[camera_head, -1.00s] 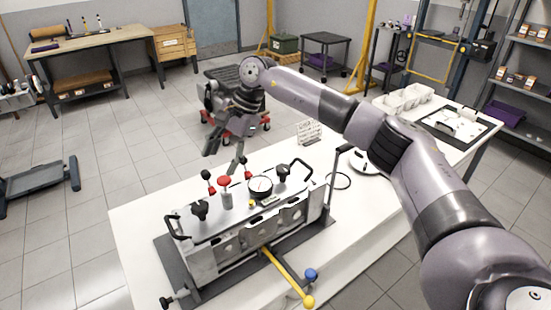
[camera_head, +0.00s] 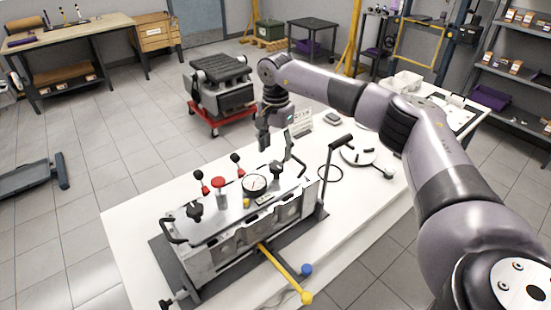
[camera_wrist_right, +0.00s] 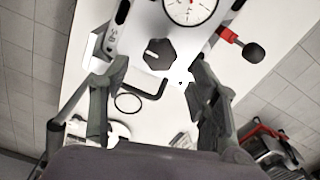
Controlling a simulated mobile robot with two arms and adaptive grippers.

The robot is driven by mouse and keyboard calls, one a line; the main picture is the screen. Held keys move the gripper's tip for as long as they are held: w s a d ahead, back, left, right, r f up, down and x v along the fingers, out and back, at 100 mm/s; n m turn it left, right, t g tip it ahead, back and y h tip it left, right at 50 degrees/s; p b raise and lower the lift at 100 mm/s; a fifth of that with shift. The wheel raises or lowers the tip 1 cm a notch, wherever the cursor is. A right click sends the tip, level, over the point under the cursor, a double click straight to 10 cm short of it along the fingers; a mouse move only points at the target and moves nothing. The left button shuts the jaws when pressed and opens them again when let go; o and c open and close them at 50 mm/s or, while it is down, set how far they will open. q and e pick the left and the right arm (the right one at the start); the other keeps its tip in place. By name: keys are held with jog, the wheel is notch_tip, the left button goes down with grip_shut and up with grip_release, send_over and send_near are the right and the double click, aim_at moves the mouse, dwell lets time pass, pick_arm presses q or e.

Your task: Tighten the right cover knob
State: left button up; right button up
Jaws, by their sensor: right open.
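The engine cover (camera_head: 225,212) lies on a grey engine block on the white table. My right gripper (camera_head: 275,152) points down above the right end of the cover, open and empty. In the right wrist view the right cover knob (camera_wrist_right: 160,53), a black faceted knob, shows ahead of and between the spread fingers (camera_wrist_right: 152,78), apart from them. The left cover knob (camera_head: 194,210) is black and stands at the cover's other end. My left gripper is out of view.
A dial gauge (camera_head: 255,184), a red-capped part (camera_head: 219,184) and red-and-black levers (camera_head: 236,160) stand close by on the cover. A black handle (camera_head: 292,150) rises beside the gripper. A yellow bar (camera_head: 285,275) juts out in front. The table's front right is mostly clear.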

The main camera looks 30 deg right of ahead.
aim_at(275, 166)
notch_tip(275, 166, down, 6)
jog(key=shift+r+p, duration=0.1)
jog(key=shift+p, duration=0.5)
jog(key=shift+c, duration=0.3)
jog(key=c, duration=1.1)
